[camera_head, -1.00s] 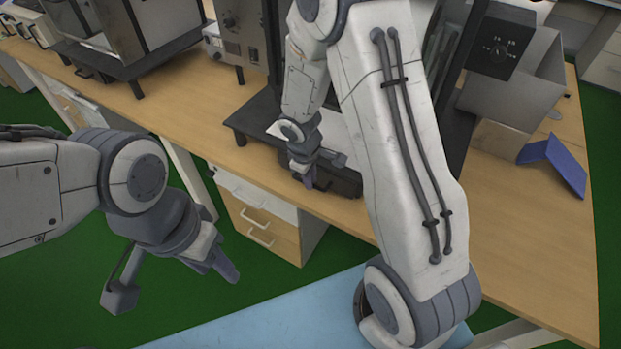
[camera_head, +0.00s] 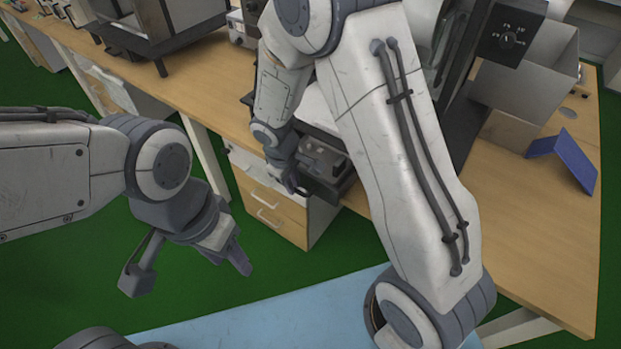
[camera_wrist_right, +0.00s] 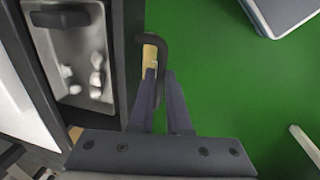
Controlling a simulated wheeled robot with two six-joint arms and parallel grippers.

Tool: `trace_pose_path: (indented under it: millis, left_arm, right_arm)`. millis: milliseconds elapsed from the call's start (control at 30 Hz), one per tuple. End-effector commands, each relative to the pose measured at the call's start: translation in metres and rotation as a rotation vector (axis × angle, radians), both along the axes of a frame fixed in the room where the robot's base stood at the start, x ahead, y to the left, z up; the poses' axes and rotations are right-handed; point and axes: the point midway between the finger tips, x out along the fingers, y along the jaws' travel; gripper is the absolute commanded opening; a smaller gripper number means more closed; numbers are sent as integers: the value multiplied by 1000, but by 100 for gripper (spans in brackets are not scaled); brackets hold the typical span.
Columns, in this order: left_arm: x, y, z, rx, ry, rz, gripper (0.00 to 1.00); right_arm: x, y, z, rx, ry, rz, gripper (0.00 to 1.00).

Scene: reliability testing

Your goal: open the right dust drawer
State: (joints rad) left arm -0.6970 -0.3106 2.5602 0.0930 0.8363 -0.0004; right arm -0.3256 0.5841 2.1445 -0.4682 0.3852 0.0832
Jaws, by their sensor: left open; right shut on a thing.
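The dust drawer (camera_head: 322,162) is dark and stands pulled out at the front of the machine in the head view. In the right wrist view the drawer's pale metal inside (camera_wrist_right: 78,85) shows, with several small whitish lumps in it. Its dark bent handle (camera_wrist_right: 155,39) sticks out toward the green floor. My right gripper (camera_head: 294,188) is shut on the handle, with its fingers on either side of it in the right wrist view (camera_wrist_right: 160,80). My left gripper (camera_head: 238,258) is open and empty, out over the floor, away from the bench.
The wooden bench (camera_head: 500,235) carries the machine, a grey box (camera_head: 530,85) and a blue folded piece (camera_head: 568,158). A drawer cabinet (camera_head: 275,208) stands under the bench edge, below the dust drawer. A light blue surface (camera_head: 280,310) lies in front.

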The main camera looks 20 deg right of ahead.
Motion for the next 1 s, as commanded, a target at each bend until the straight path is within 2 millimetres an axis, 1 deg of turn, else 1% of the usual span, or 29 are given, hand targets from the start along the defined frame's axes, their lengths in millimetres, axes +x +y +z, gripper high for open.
trace_pose_path:
  millis: [33, 100, 200, 333, 533, 900, 933, 967, 1000]
  left_arm:
    - [0, 0, -6, 0, 0, 0, 50]
    - [0, 0, -9, 0, 0, 0, 50]
    - [0, 0, -13, 0, 0, 0, 50]
    - [0, 0, -17, 0, 0, 0, 50]
    - [0, 0, -18, 0, 0, 0, 50]
    - [0, 0, -18, 0, 0, 0, 50]
    - [0, 0, -18, 0, 0, 0, 50]
    - [0, 0, -18, 0, 0, 0, 50]
    - [0, 0, -18, 0, 0, 0, 50]
  right_arm:
    - [-6, 10, -2, -2, 1, 4, 0]
    - [-14, 22, -2, -2, 2, 6, 0]
    - [-23, 36, -1, -3, 3, 6, 0]
    - [-33, 48, -1, -3, 3, 7, 0]
    - [-39, 55, 0, -4, 5, 4, 0]
    - [-40, 54, 0, -4, 5, 0, 0]
    - [-40, 53, 1, -4, 5, 0, 26]
    - [-40, 54, 1, -4, 5, 0, 38]
    - [-40, 54, 1, -4, 5, 0, 45]
